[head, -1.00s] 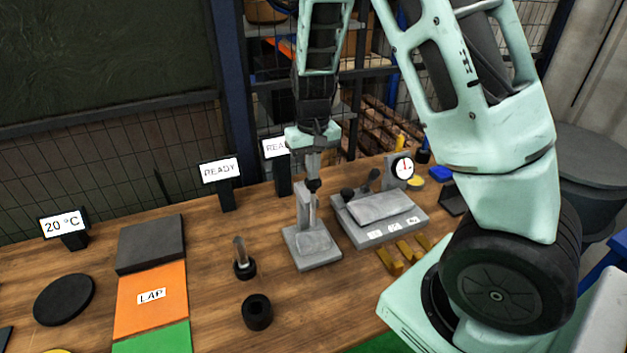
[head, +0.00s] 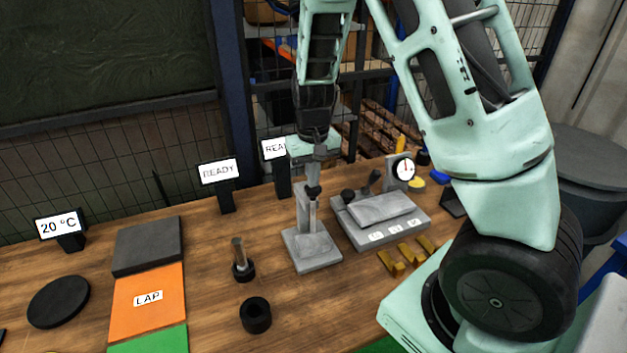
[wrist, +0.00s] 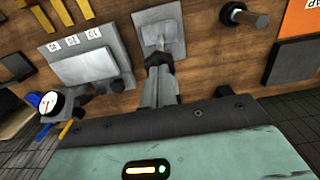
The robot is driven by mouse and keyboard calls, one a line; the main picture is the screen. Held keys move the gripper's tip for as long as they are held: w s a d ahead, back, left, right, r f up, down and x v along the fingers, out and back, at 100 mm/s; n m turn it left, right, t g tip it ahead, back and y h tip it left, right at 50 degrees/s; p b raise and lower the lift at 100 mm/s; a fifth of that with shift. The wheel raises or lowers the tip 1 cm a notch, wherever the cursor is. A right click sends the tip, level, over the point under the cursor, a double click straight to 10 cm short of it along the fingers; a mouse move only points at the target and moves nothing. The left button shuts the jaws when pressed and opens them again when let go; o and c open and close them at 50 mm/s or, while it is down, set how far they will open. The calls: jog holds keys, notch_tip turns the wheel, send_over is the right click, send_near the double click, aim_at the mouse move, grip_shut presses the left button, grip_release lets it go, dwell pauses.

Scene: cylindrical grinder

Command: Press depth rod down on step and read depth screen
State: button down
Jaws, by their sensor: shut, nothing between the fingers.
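A grey stand (head: 311,251) with a flat square base and an upright column stands mid-bench; it also shows in the wrist view (wrist: 172,35). My gripper (head: 313,189) is shut and empty, pointing down at the top of this column. Its dark fingertips (wrist: 158,62) overlap the column in both views; I cannot tell whether they touch it. The depth rod and step are not clearly distinguishable, being partly behind the fingers.
Right of the stand is a grey fixture (head: 380,216) with a dial gauge (head: 404,169) and brass blocks (head: 405,256) in front. Left are a rod in a black holder (head: 240,262), a black ring (head: 256,315), an orange LAP mat (head: 148,300) and a 20 °C display (head: 59,226).

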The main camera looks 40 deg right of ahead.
jog(key=shift+f+b, duration=1.05)
jog(key=shift+f, duration=0.4)
dwell(0.6)
notch_tip(320, 180, up, 9)
jog(key=p, duration=0.8)
jog(key=shift+r, duration=0.1)
dwell(0.4)
jog(key=s+a+n+y+b, duration=0.15)
jog(key=s+a, duration=0.25)
jog(key=a, duration=0.4)
jog(key=s+a+n+b, duration=0.3)
jog(key=s+a, duration=0.1)
jog(key=a, duration=0.4)
jog(key=s+a+n+b, duration=0.2)
jog(key=s+a+n, duration=0.1)
jog(key=s, duration=0.5)
jog(key=s+a+n+b, duration=0.2)
jog(key=s+a, duration=0.3)
jog(key=s, duration=0.3)
jog(key=shift+s+a+r+n+h, duration=0.2)
jog(key=shift+n+h, duration=0.25)
jog(key=shift+n, duration=0.3)
